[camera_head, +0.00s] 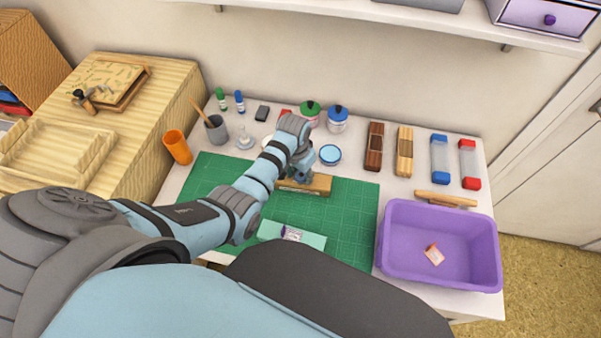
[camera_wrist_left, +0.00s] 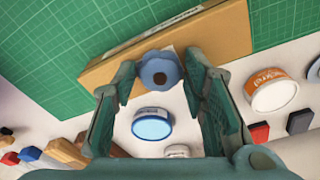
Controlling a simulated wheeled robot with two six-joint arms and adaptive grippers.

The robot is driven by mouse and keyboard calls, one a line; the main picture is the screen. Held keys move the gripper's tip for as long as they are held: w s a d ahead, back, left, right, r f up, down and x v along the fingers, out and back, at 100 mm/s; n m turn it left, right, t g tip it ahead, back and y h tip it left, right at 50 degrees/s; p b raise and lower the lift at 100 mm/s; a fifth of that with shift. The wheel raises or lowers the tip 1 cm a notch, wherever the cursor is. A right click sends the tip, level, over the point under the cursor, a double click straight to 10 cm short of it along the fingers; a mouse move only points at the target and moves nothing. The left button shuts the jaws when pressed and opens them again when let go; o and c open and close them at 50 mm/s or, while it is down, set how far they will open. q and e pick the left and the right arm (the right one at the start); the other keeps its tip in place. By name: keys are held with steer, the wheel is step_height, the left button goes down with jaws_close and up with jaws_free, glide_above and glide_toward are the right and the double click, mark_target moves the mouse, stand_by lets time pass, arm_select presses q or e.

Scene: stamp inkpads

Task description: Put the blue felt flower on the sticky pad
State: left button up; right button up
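The blue felt flower (camera_wrist_left: 160,74) has a dark round centre and sits between the fingertips of my left gripper in the left wrist view. My left gripper (camera_head: 300,173) (camera_wrist_left: 160,72) is closed in close on both sides of it, over the cardboard box (camera_head: 316,186) (camera_wrist_left: 215,38). A small pale patch (camera_wrist_left: 169,48) shows on the box just behind the flower; I cannot tell whether it is the sticky pad. Whether the flower touches the box is unclear. In the head view the fingers mostly hide the flower. My right gripper is not in view.
A mint card (camera_head: 308,240) lies on the green mat (camera_head: 350,215). A purple bin (camera_head: 440,278) with a small orange-white item stands at right, a wooden roller (camera_head: 446,199) behind it. Behind the box are a blue round tin (camera_head: 330,155), several jars and blocks, and a grey cup (camera_head: 216,130).

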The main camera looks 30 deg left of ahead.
mark_target(297, 182)
arm_select(q)
steer(key=shift+o, duration=1.3)
steer(key=shift+s, duration=0.1)
steer(key=shift+r, duration=0.1)
steer(key=shift+r, duration=0.1)
step_height(297, 182, up, 12)
steer(key=s+p, duration=0.1)
steer(key=p, duration=0.2)
steer(key=shift+s+p, duration=0.2)
steer(key=shift+p, duration=0.1)
